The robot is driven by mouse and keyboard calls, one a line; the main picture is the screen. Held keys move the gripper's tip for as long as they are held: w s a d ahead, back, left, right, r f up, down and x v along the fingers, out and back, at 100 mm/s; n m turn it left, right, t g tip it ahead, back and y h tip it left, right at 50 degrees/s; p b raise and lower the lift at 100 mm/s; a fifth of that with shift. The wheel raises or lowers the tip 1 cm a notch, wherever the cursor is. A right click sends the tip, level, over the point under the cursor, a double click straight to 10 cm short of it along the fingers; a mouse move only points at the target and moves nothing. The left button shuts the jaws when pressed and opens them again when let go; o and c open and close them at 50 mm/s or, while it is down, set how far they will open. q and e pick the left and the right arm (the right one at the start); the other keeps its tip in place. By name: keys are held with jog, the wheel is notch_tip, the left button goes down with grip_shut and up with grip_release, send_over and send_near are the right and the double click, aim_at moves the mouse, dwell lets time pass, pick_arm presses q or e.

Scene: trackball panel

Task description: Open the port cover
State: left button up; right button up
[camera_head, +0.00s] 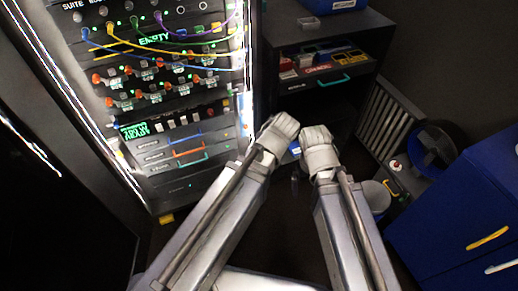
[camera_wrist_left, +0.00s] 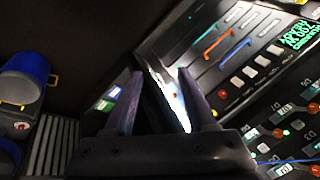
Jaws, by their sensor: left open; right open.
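I cannot make out a port cover for certain in either view. The lit equipment rack (camera_head: 165,110) stands at the left in the head view, with cables, orange-capped connectors and drawer-like units. My left gripper (camera_wrist_left: 160,85) is open and empty in the left wrist view, with the rack's front edge behind its fingers. In the head view my left arm ends at the rack's right edge, its fingers hidden. My right gripper (camera_head: 318,138) is beside it, apart from the rack; its fingers are mostly hidden by the wrist and nothing shows in it.
A dark cabinet (camera_head: 350,35) with an open drawer (camera_head: 325,65) of small items stands behind my grippers. A blue cabinet (camera_head: 450,215) stands at the right. A radiator-like grille (camera_head: 385,120) and a round dark bin (camera_head: 432,150) lie between them.

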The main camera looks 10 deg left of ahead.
aim_at(248, 117)
pick_arm(q)
jog(key=shift+s+d+r, duration=0.2)
jog(key=shift+s+d, duration=0.05)
jog(key=shift+s, duration=0.05)
